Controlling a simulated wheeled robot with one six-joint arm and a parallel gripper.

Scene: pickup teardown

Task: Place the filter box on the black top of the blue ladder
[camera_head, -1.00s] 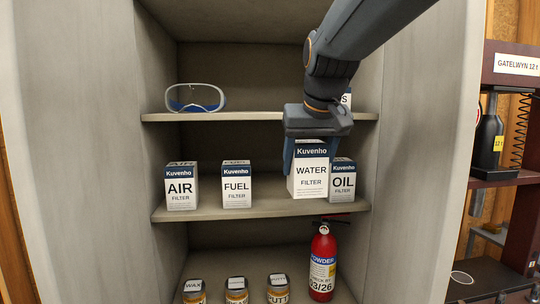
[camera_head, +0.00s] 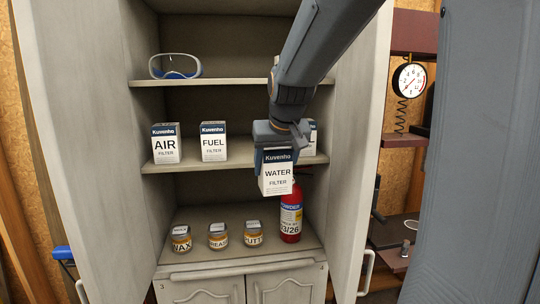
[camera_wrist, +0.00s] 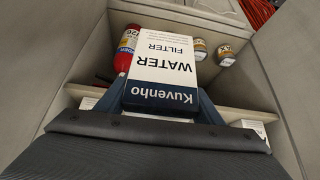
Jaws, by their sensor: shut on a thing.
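The water filter box (camera_head: 277,173) is white with a dark blue top band. My gripper (camera_head: 278,150) is shut on it from above and holds it upright, in front of the cabinet's middle shelf. In the wrist view the water filter box (camera_wrist: 160,75) sits between the two blue fingers (camera_wrist: 160,112). A small part of something blue (camera_head: 62,253) shows low at the left edge, beside the cabinet; it may be part of the blue ladder, but I cannot tell. No black top is clearly seen.
The air filter (camera_head: 166,144) and fuel filter (camera_head: 213,142) stand on the middle shelf; the oil filter (camera_head: 312,138) is mostly hidden behind my gripper. Several jars and a red extinguisher (camera_head: 291,212) stand below. Open cabinet doors (camera_head: 364,150) flank both sides. Goggles (camera_head: 176,67) lie above.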

